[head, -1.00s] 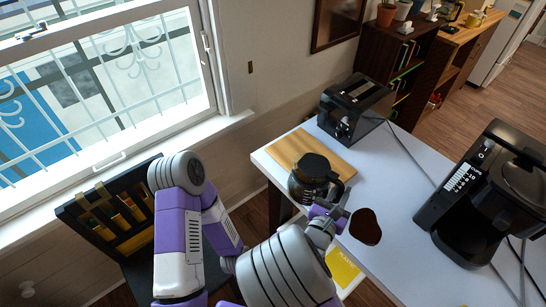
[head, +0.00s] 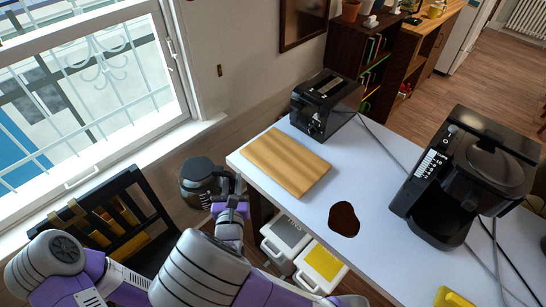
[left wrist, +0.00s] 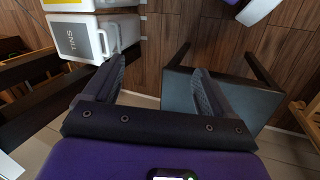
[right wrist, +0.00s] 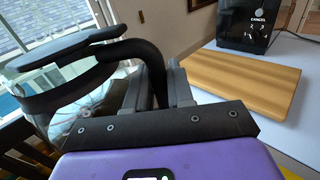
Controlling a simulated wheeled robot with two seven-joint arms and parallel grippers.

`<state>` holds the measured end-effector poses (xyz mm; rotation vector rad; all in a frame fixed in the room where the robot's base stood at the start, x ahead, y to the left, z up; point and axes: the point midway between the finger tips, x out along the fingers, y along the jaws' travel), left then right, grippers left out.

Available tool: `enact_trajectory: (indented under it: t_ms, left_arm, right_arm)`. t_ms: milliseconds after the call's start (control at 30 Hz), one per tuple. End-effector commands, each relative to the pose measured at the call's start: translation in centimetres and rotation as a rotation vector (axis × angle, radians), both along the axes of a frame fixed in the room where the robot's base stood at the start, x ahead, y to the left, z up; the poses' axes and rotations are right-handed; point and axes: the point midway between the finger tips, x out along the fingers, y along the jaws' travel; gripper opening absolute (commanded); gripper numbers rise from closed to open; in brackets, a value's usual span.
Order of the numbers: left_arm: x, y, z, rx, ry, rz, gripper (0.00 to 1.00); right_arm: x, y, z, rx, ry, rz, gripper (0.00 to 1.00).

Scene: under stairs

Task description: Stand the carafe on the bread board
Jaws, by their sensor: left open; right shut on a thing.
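The carafe (head: 200,178), dark with a black lid and handle, is in my right gripper (head: 228,198) at the left of the table, off the table's edge. In the right wrist view the right gripper (right wrist: 160,95) is shut on the black handle of the carafe (right wrist: 65,88), which looks roughly upright. The bread board (head: 286,160) lies bare on the table's near-left corner, to the right of the carafe; it also shows in the right wrist view (right wrist: 245,80). My left gripper (left wrist: 160,85) is open and empty over the floor; I cannot see it in the head view.
A black toaster (head: 325,100) stands behind the board. A coffee maker (head: 465,180) stands at the right, with cables. A dark brown patch (head: 344,219) lies on the white table (head: 385,245). Bins (head: 322,265) stand below the table edge. A black chair (head: 110,225) is at the left.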

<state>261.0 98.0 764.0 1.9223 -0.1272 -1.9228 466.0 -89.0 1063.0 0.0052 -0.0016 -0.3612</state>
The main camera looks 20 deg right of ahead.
Motion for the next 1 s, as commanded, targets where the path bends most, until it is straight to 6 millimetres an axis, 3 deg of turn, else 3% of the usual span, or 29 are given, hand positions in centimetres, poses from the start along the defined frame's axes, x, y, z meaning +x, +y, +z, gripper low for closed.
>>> enact_trajectory:
  t_ms: [100,300,600,800,1000]
  left_arm:
    - [0.0,0.0,1.1,0.0,0.0,0.0,1.0]
    - [0.0,0.0,2.8,0.0,0.0,0.0,1.0]
    - [0.0,0.0,5.1,0.0,0.0,0.0,1.0]
    - [0.0,0.0,5.8,0.0,0.0,0.0,1.0]
    - [0.0,0.0,5.7,0.0,0.0,0.0,1.0]
  right_arm:
    - [1.5,-3.0,1.2,0.013,-0.013,-0.088,0.0]
    - [3.7,-9.6,2.6,0.019,-0.019,-0.276,0.0]
    - [4.5,-20.7,4.6,0.008,-0.024,-0.563,0.0]
    - [4.1,-25.0,5.3,-0.001,-0.027,-0.671,0.0]
    - [3.9,-26.2,3.8,-0.007,-0.021,-0.702,0.0]
